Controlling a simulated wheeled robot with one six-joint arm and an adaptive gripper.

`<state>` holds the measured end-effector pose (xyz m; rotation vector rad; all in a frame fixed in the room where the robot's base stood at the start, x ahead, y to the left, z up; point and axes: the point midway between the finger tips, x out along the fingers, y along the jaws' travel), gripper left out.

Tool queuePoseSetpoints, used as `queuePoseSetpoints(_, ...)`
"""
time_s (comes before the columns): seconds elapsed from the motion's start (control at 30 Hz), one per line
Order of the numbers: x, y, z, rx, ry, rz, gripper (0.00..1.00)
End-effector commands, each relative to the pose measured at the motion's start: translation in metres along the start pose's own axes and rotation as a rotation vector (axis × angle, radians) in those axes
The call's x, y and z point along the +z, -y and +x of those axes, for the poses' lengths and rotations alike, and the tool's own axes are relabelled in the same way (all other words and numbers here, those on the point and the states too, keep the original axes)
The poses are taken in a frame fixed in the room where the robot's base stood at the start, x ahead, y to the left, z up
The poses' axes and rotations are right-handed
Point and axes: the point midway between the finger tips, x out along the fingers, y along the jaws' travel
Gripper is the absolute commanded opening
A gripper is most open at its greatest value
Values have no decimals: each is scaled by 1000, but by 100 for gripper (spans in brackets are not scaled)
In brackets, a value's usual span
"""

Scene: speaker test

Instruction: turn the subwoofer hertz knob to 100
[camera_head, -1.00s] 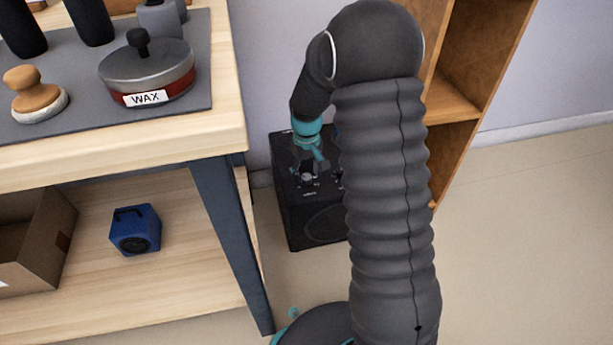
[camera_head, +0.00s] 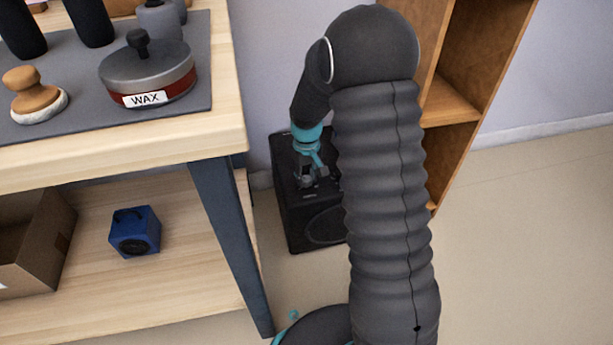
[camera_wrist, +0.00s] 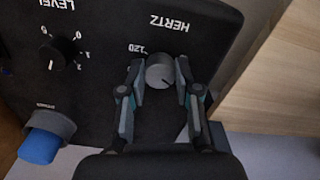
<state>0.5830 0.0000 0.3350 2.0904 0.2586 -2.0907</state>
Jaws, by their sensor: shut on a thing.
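The black subwoofer (camera_head: 299,220) stands on the floor between the workbench and the wooden shelf, partly hidden by my arm. In the wrist view its top panel (camera_wrist: 110,95) shows upside-down lettering. The grey hertz knob (camera_wrist: 160,71) sits below the word HERTZ, with "120" to its left; other numbers are hidden. My gripper (camera_wrist: 159,78) is shut on the hertz knob, one finger on each side. In the head view my gripper (camera_head: 311,178) reaches down onto the subwoofer's top. A dark pointer mark shows on the knob's lower right; its exact reading is unclear.
The workbench leg (camera_head: 232,240) stands close left of the subwoofer. The wooden shelf (camera_head: 450,100) stands close right. Open floor (camera_head: 520,240) lies at the right.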

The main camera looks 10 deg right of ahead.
Motion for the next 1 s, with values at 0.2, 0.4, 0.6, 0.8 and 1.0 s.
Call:
queuePoseSetpoints(0.2,0,0,0,0,0,84,0)
queuePoseSetpoints(0.4,0,0,-1,0,0,236,0)
queuePoseSetpoints(0.6,0,0,-1,0,-1,425,0)
queuePoseSetpoints(0.8,0,0,-1,0,-1,615,0)
queuePoseSetpoints(1.0,-1,0,-1,0,-1,805,0)
